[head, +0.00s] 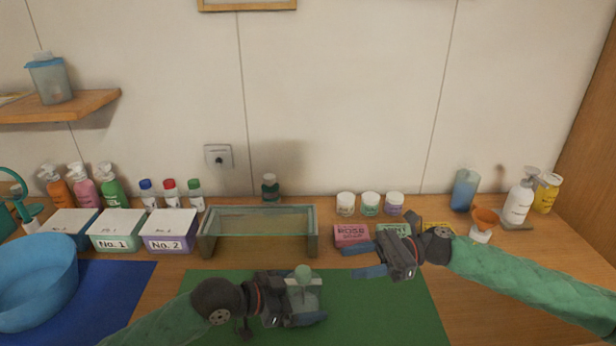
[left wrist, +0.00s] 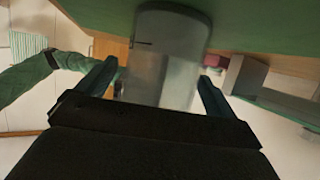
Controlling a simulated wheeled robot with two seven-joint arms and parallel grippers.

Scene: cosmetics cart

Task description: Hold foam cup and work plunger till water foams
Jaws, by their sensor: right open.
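The foam cup (head: 304,300) is a translucent grey-green cup with a pale lid and a round green plunger knob (head: 303,272) on top. It stands upright on the green mat (head: 400,315). My left gripper (head: 308,302) comes in low from the left, with one finger on each side of the cup, and looks shut on it. In the left wrist view the cup body (left wrist: 168,60) fills the space between the fingers. My right gripper (head: 364,260) is open and empty, to the right of the knob and apart from it. Any water inside cannot be made out.
Behind the mat stand a glass-topped rack (head: 258,222), a rose soap box (head: 351,235) and small jars (head: 370,204). Labelled boxes (head: 117,230) and a blue basin (head: 36,283) are at left. Pump bottles (head: 519,200) are at far right. The mat's right part is clear.

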